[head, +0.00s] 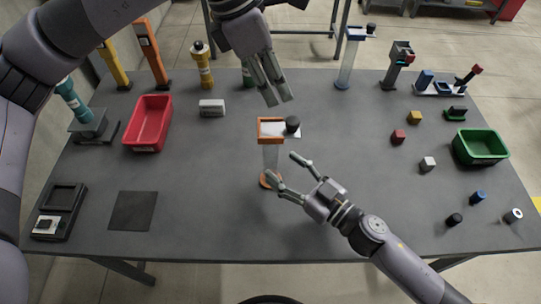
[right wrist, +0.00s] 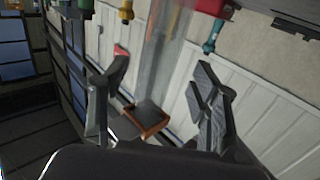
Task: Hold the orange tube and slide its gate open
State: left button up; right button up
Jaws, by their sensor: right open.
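The orange tube (head: 270,155) stands upright near the table's middle, a clear tube with an orange frame on top and an orange foot. My right gripper (head: 282,167) is open at the tube's lower right. In the right wrist view the clear tube (right wrist: 165,45) and an orange-edged part (right wrist: 148,118) show between the spread fingers (right wrist: 158,95); I see no grip. My left gripper (head: 279,101) points down above and behind the frame, apart from it; its finger gap is unclear.
A red bin (head: 128,130) stands left and a green bin (head: 460,153) right. Several small blocks lie at the right. A blue-framed tube (head: 346,65) and other stands line the back edge. A dark mat (head: 133,211) and black tray (head: 75,197) lie front left.

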aim_at(293, 120)
jog(key=shift+x, duration=2.65)
grip_shut()
pick_arm(q)
jog(key=shift+o, duration=1.3)
jog(key=shift+d+r, duration=0.15)
jog(key=shift+d, duration=0.05)
pick_arm(e)
jog(key=shift+d, duration=0.1)
pick_arm(q)
jog(key=d+r+n+y, duration=0.3)
jog(key=d+n+y, duration=0.1)
jog(key=n, duration=0.3)
jog(key=shift+n+g, duration=0.3)
jog(key=f, duration=1.2)
jog(key=shift+w+a+f, duration=0.2)
jog(key=shift+w, duration=0.1)
